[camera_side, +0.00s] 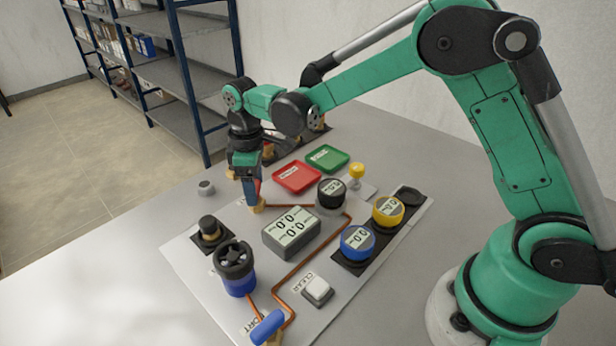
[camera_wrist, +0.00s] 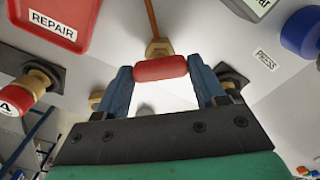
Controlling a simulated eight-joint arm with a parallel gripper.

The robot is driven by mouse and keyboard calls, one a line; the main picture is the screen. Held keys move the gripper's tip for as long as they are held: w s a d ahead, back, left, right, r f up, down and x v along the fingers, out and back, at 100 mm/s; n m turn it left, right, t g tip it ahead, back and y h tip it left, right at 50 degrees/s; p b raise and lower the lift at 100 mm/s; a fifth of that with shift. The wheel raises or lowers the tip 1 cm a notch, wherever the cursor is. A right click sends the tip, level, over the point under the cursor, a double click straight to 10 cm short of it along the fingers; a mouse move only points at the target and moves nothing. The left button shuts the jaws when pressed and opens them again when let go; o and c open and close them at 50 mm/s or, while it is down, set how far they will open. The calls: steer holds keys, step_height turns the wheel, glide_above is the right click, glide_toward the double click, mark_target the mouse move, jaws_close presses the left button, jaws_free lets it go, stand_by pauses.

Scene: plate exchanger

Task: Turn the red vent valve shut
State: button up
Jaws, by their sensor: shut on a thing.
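The red vent valve handle (camera_wrist: 160,67) is a short rounded bar that lies crosswise between the two blue fingers of my gripper (camera_wrist: 160,75) in the wrist view. The fingers are shut on its two ends. Its brass body (camera_wrist: 158,47) sits just beyond the handle, where a copper pipe (camera_wrist: 152,18) comes in. In the side view my gripper (camera_side: 252,195) points down at the far end of the panel, over the brass fitting (camera_side: 258,208). The fingers and wrist mostly hide the red handle there.
A red REPAIR tray (camera_side: 296,177) and a green tray (camera_side: 327,158) lie behind the panel. A display box (camera_side: 291,233), blue gauge (camera_side: 357,243), yellow gauge (camera_side: 388,210) and black handwheel (camera_side: 233,258) stand nearby. A blue-handled valve (camera_side: 267,327) is at the front.

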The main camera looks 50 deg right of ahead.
steer(key=m, duration=0.4)
steer(key=shift+m, duration=2.2)
steer(key=o, duration=1.3)
steer(key=shift+r, duration=2.85)
